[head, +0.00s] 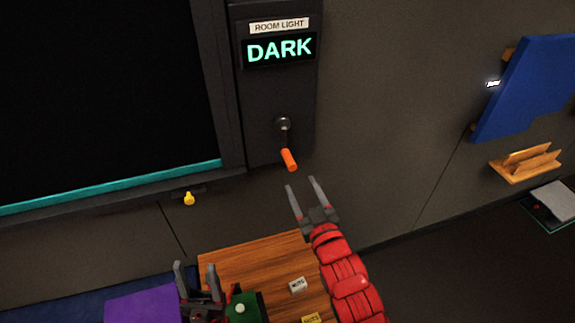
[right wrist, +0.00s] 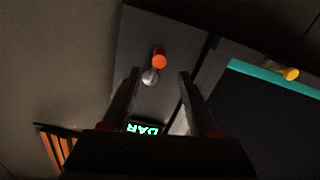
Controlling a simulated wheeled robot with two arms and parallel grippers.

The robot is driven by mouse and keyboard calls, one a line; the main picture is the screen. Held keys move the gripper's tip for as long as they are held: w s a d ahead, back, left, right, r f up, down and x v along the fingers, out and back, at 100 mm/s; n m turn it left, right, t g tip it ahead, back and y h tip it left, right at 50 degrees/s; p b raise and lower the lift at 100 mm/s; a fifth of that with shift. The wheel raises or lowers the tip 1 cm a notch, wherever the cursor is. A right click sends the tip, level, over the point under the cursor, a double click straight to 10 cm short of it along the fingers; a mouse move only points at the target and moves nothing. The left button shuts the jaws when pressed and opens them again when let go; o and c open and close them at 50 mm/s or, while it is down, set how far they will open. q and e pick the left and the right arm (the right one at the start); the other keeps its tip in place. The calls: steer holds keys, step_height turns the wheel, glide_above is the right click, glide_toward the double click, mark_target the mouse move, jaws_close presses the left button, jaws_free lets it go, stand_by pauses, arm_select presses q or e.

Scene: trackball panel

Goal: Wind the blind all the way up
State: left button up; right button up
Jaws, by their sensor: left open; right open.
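The dark blind (head: 100,90) covers the window at the left of the head view, with its teal bottom bar (head: 120,188) at the sill. The crank on the wall panel has an orange handle (head: 289,159) that hangs down from a metal hub (head: 283,124). A display (head: 280,50) above it reads DARK under the label ROOM LIGHT. My right gripper (head: 303,188) is open and empty, just below the orange handle. In the right wrist view the handle (right wrist: 159,58) shows beyond and between the open fingers. My left gripper (head: 196,270) is open and low, over the table area.
A yellow knob (head: 188,198) sits under the window. A wooden table (head: 245,258) holds a white block (head: 298,285), a yellow block (head: 311,318) and a green item (head: 245,308). A blue panel (head: 535,85) and a wooden rack (head: 525,162) are on the right wall.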

mark_target(288, 158)
steer(key=shift+r+p+x, duration=0.25)
steer(key=shift+p+x, duration=0.6)
steer(key=shift+x, duration=0.2)
steer(key=p+x, duration=0.2)
steer(key=x, duration=0.6)
steer(key=shift+w+f, duration=0.15)
steer(key=shift+f, duration=0.05)
steer(key=shift+w+a, duration=0.25)
steer(key=shift+w, duration=0.35)
jaws_close()
